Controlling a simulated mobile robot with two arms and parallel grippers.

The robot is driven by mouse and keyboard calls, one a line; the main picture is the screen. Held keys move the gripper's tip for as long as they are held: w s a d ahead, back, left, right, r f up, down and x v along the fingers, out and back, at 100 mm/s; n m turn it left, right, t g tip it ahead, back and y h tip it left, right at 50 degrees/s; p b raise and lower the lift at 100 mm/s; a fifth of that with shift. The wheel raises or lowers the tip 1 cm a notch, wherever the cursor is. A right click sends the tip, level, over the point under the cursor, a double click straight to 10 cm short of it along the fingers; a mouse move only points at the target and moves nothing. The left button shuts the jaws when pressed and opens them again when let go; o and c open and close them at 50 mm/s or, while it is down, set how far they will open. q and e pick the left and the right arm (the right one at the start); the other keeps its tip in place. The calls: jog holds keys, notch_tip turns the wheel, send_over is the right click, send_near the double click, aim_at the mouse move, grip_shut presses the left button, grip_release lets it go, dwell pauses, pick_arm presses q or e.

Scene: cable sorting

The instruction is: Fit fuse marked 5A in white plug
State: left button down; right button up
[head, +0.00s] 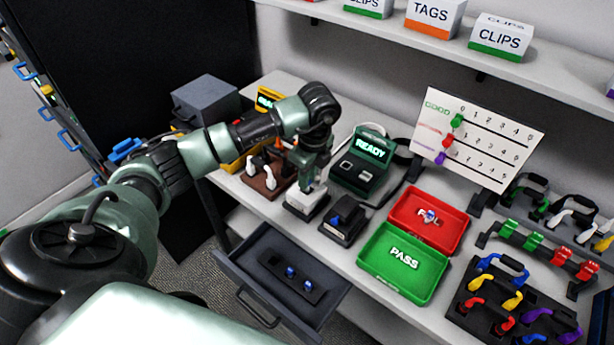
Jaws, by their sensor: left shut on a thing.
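My left gripper (307,181) points down just above the white plug (304,204), which sits on the bench. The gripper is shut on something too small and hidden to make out. I cannot tell whether it touches the plug. An open drawer (247,273) below the bench holds a dark rack (298,283) with two small blue-marked pieces, perhaps fuses. No 5A marking is readable. A black block (341,228) with a blue part on top stands right of the plug. My right gripper is not in view.
A dark green tester (364,166) reading READY stands behind the plug. A red FAIL tray (453,230) with a small item and a green PASS tray (417,284) lie to the right. Coloured cables on racks fill the far right. A brown stand (264,188) is at left.

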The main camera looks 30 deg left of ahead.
pick_arm(q)
jog(key=shift+f+b, duration=0.4)
jog(key=shift+f, duration=0.1)
dwell(0.9)
jog(key=c, duration=1.3)
grip_release()
jog(key=shift+c, duration=0.2)
jog(key=o, duration=0.5)
jog(key=shift+s+r, duration=0.1)
jog(key=shift+o, duration=0.2)
jog(key=shift+r, duration=0.1)
